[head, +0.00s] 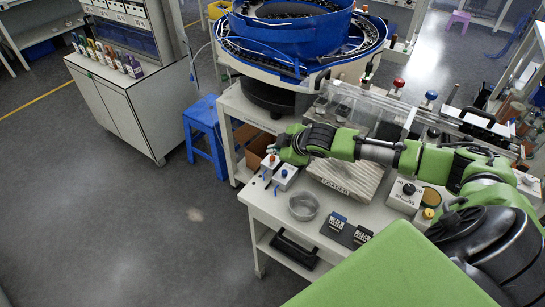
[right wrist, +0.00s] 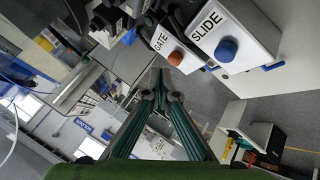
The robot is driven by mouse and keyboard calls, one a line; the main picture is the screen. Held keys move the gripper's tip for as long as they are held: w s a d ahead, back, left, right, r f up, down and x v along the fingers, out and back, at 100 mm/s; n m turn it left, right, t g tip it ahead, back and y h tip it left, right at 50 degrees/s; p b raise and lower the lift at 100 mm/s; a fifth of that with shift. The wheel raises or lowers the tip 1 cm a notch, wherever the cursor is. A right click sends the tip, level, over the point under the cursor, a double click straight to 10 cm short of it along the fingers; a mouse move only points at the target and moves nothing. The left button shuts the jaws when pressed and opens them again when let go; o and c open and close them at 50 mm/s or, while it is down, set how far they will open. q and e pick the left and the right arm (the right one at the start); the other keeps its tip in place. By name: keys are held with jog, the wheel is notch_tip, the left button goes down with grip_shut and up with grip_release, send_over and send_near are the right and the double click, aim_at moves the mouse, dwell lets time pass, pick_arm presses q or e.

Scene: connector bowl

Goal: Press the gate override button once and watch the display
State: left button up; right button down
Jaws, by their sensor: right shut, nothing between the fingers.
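The gate box, labelled GATE in the right wrist view, has an orange-red button (right wrist: 175,58). The button also shows in the head view (head: 270,158), on a small box at the left end of the white table. Beside it is the SLIDE box with a blue button (right wrist: 227,49). My right gripper (right wrist: 160,66) is shut and empty. Its fingertips appear close beside the gate button, but I cannot tell whether they touch. In the head view the right gripper (head: 275,149) is over the two boxes. I cannot make out a display. My left gripper is not in view.
A metal bowl (head: 303,206) and two small black labelled blocks (head: 337,222) are on the table. A large blue bowl feeder (head: 290,38) stands behind. A blue stool (head: 206,133) is left of the table. The floor at left is clear.

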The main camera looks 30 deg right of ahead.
aim_at(274, 158)
dwell(0.7)
jog(key=shift+f, duration=0.4)
jog(key=shift+f, duration=0.6)
dwell(0.7)
jog(key=shift+r, duration=0.15)
jog(key=shift+r+p, duration=0.85)
jog(key=shift+p, duration=0.2)
notch_tip(274, 158, up, 5)
jog(key=p, duration=0.5)
